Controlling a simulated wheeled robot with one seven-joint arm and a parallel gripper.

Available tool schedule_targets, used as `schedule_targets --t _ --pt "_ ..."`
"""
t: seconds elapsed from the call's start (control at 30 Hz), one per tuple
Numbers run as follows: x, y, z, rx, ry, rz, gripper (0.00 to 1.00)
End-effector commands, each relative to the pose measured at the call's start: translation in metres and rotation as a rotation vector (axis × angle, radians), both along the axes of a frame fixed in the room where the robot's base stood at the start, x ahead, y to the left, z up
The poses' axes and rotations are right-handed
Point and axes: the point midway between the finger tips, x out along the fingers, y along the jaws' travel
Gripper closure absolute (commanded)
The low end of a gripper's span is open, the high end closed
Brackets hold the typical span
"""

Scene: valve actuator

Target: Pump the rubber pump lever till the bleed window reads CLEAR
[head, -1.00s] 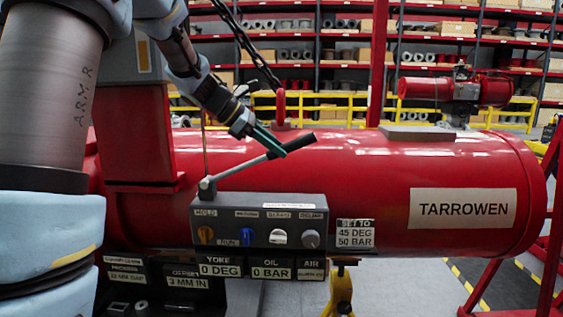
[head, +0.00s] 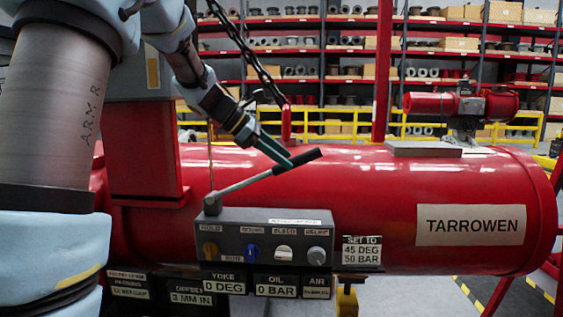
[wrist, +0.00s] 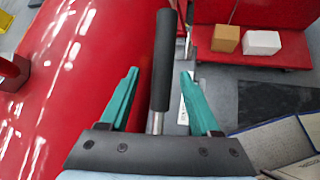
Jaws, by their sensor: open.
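The pump lever is a grey rod with a black rubber grip (head: 298,160), slanting up to the right from the left end of the grey control box (head: 265,225). My gripper (head: 280,158) has green fingers at the lower part of the grip. In the wrist view the grip (wrist: 164,65) runs between the two spread fingers of my gripper (wrist: 158,95), with a gap on both sides. The bleed window (head: 283,254) is a pale round on the box's front; its reading is too small to make out.
An orange knob (head: 209,249), a blue knob (head: 251,252) and a grey knob (head: 317,256) share the box front. Plates below read YOKE 0 DEG and OIL 0 BAR. A chain (head: 240,45) hangs near my arm.

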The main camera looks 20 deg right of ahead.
Motion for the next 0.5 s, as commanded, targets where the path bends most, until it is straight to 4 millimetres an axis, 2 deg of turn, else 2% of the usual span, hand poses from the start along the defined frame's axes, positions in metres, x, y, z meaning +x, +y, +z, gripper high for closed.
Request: schedule_targets --t 0.3,0.5 --pt "0.001 0.000 0.059 -0.002 -0.005 0.000 0.36" --pt "0.000 0.000 0.082 -0.001 -0.003 0.000 0.36"
